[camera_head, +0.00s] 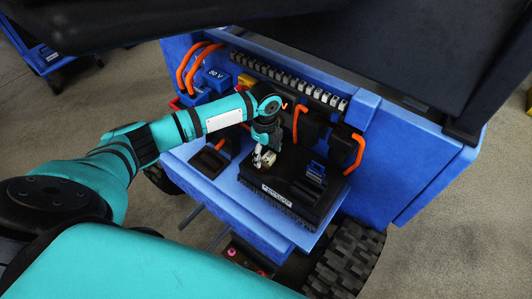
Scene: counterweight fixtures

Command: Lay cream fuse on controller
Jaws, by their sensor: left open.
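The controller (287,174) is a flat black box with a white label on its front edge, on the blue deck of the vehicle. A small cream piece (269,158), which looks like the cream fuse, is at the left rear part of the controller's top. My left gripper (261,158) is open, pointing down right beside this piece. The fingers partly hide the piece, and I cannot tell whether they touch it or whether it rests fully on the controller. My right gripper is not in view.
A row of pale blocks (290,80) runs along the back of the blue body. Orange cables (357,152) loop behind and right of the controller. A blue-black part (316,172) stands on the controller's right side. A black tray (209,161) lies left of the controller.

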